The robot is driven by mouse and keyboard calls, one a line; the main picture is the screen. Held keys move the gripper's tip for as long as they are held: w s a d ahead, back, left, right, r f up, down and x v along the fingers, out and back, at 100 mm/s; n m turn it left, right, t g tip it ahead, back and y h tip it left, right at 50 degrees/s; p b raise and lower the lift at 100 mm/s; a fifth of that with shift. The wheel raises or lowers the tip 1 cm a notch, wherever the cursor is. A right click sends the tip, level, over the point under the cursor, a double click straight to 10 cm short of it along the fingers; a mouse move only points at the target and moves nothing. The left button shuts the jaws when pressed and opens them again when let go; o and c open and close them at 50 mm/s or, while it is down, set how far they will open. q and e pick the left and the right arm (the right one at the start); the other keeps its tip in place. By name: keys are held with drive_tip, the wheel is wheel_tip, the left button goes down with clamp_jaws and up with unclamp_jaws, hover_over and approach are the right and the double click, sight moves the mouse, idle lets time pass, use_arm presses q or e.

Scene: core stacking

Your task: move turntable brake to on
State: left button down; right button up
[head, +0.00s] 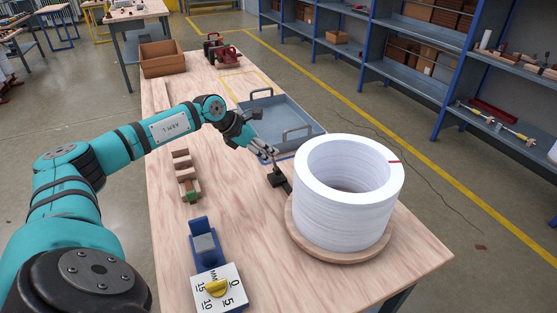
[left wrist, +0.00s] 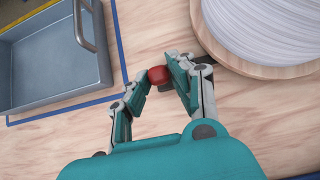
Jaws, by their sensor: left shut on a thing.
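The turntable is a round wooden disc (head: 300,232) carrying a tall stack of white rings (head: 345,225) with a red mark at its rim. The disc's edge also shows in the left wrist view (left wrist: 232,62). The turntable brake (head: 279,179) is a small black lever fitting beside the turntable's left side. Its red knob (left wrist: 158,75) sits between the fingertips in the left wrist view. My left gripper (head: 270,152) reaches in from the left and is shut on this knob. The fingers partly hide the knob and lever. My right gripper is in neither view.
A grey-blue tray (head: 262,125) with handles lies behind the brake. A dial block (head: 218,290) with a yellow pointer is at the front. A wooden box (head: 162,60) stands at the far end. The right front table corner is clear.

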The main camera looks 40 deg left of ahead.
use_arm(q)
drive_tip(key=shift+s+a+f, duration=0.25)
drive_tip(key=shift+s+a, duration=0.05)
drive_tip(key=shift+s, duration=0.2)
drive_tip(key=s+b, duration=0.1)
drive_tip(key=s+a+f+b, duration=0.1)
drive_tip(key=shift+s+f+b, duration=0.1)
drive_tip(key=shift+f+b, duration=0.1)
drive_tip(key=shift+b, duration=0.1)
idle(0.3)
